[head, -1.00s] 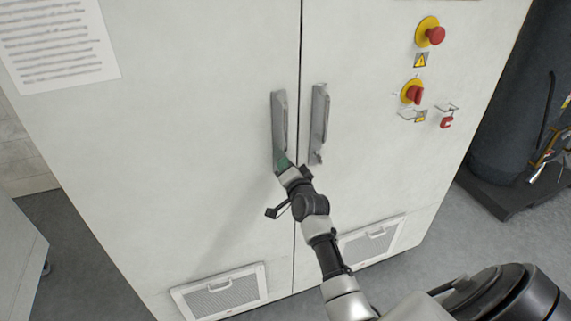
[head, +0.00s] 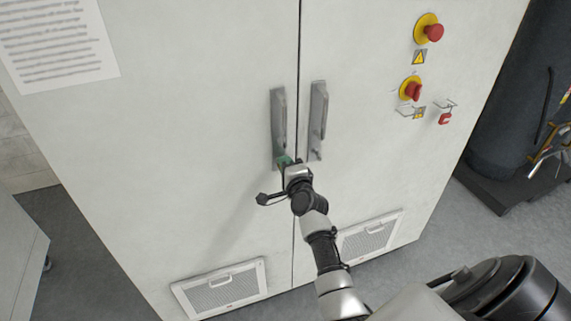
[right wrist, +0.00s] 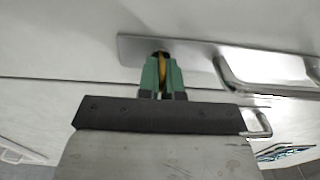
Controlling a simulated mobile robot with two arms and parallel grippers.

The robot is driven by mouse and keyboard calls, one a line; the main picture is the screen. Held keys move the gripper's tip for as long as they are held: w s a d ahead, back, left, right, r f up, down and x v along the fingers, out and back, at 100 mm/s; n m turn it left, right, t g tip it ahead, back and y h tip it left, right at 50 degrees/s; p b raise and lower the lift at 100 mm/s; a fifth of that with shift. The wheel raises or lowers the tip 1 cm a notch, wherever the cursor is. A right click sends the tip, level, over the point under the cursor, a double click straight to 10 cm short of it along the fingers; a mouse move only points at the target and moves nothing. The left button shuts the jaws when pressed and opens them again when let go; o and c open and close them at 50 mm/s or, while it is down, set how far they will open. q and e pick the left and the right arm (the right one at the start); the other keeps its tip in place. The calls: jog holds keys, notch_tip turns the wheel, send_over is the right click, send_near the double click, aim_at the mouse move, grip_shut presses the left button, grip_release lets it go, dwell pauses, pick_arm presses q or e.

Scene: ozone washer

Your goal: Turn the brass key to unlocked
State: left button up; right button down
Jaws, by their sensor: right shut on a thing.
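The brass key (right wrist: 162,67) shows as a small yellow piece between the green fingertips in the right wrist view, at the end of a metal handle plate (right wrist: 134,48). My right gripper (right wrist: 166,78) is shut on it. In the head view my right gripper (head: 286,161) is at the lower end of the left door handle (head: 279,120), and the key is hidden there. Most of the key is covered by the fingers, so its exact angle is hard to tell. My left gripper is not in view.
The right door handle (head: 318,118) stands close beside the gripper, across the door seam. Red and yellow knobs (head: 411,89) and a red padlock (head: 445,118) are farther right on the white cabinet (head: 200,130). Vent grilles (head: 222,290) sit low on the doors.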

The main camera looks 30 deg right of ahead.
dwell(0.3)
jog(key=c, duration=1.3)
grip_release()
jog(key=b+v, duration=0.1)
jog(key=v, duration=1)
jog(key=shift+w+d+f, duration=0.1)
